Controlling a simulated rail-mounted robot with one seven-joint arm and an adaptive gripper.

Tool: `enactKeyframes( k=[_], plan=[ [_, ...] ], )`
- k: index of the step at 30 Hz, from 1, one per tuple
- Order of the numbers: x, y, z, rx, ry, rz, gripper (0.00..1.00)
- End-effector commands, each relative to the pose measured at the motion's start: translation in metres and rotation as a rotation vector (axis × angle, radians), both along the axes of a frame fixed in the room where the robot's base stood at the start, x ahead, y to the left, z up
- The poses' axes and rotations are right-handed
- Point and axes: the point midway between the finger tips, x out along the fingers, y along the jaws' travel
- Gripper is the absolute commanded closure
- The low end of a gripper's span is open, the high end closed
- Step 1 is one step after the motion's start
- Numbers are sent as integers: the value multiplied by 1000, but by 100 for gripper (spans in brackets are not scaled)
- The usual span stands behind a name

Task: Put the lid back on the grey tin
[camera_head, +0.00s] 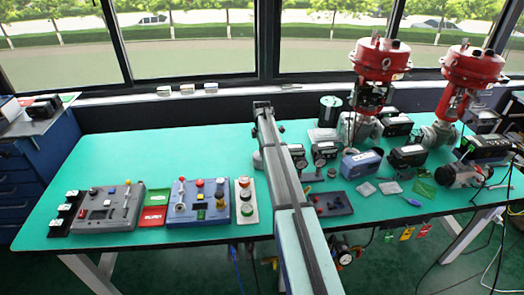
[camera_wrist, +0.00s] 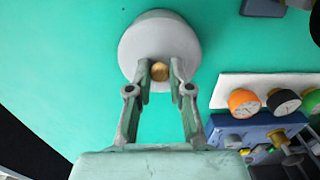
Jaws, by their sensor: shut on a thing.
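A pale grey round lid (camera_wrist: 134,52) with a brass knob (camera_wrist: 160,71) is at the top middle of the wrist view. My gripper (camera_wrist: 160,76) is shut on the knob, one finger on each side. A darker grey edge shows along the far side of the lid; I cannot tell whether this is the tin or shading. No tin can be made out for sure beneath the lid. In the head view my arm hides the gripper. A pale rounded thing (camera_head: 257,160) shows just left of my arm there, partly hidden.
A blue control box (camera_head: 198,203) and a white button panel (camera_head: 245,203) stand left of my arm. Gauges (camera_head: 325,152), a dark canister (camera_head: 330,110) and red-topped valves (camera_head: 380,62) stand to the right. The green table (camera_head: 170,153) is clear at the back left.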

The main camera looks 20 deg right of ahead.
Motion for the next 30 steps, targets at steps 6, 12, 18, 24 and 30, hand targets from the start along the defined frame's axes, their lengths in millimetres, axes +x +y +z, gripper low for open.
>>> enactKeyframes(
  k=[6,12,18,24,30],
  plan=[
    [0,0,-1,0,0,0,100],
    [0,0,-1,0,0,0,100],
    [0,0,-1,0,0,0,100],
    [0,0,-1,0,0,0,100],
    [0,0,-1,0,0,0,51]
  ],
)
